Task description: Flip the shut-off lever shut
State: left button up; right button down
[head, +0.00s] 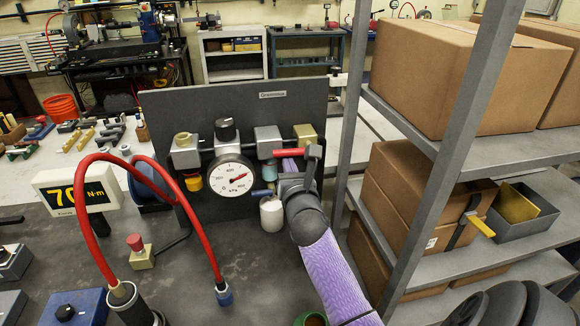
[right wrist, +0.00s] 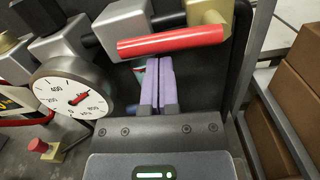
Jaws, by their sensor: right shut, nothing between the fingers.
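The shut-off lever is a red handle (head: 286,153) joined to a brass valve (head: 305,134) on the right of the dark panel. It lies roughly level, pointing left along the pipe line. In the right wrist view the red lever (right wrist: 172,41) crosses the top, in front of the pipework. My right gripper (head: 287,166) is just below the lever, its purple fingers together and empty. In the right wrist view the fingertips (right wrist: 158,63) reach up close under the lever; I cannot tell whether they touch it. My left gripper is not in view.
A white pressure gauge (head: 231,177) with a black knob (head: 225,130) above it sits left of the lever. A white canister (head: 271,213) hangs below. A grey shelf post (head: 450,140) and boxes (head: 455,70) stand close at the right. A red hose (head: 92,168) arches at the left.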

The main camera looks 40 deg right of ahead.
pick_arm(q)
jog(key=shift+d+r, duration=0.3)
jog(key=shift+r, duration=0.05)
pick_arm(e)
jog(key=shift+r+m, duration=0.25)
jog(key=shift+m, duration=0.15)
pick_arm(q)
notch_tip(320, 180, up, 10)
jog(key=p, duration=1)
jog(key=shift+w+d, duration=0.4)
pick_arm(e)
jog(key=shift+s+d+r+m+g+h, duration=0.2)
jog(key=shift+d+r+m, duration=0.6)
jog(key=shift+m, duration=2)
jog(key=shift+s+d+r+m+g, duration=0.15)
jog(key=shift+s+r+m, duration=0.2)
jog(key=shift+r+m, duration=1.75)
jog(key=shift+s+d+r+m+g+h, duration=0.2)
jog(key=shift+d+r+m, duration=0.25)
jog(key=shift+m, duration=3.05)
jog(key=shift+f, duration=0.1)
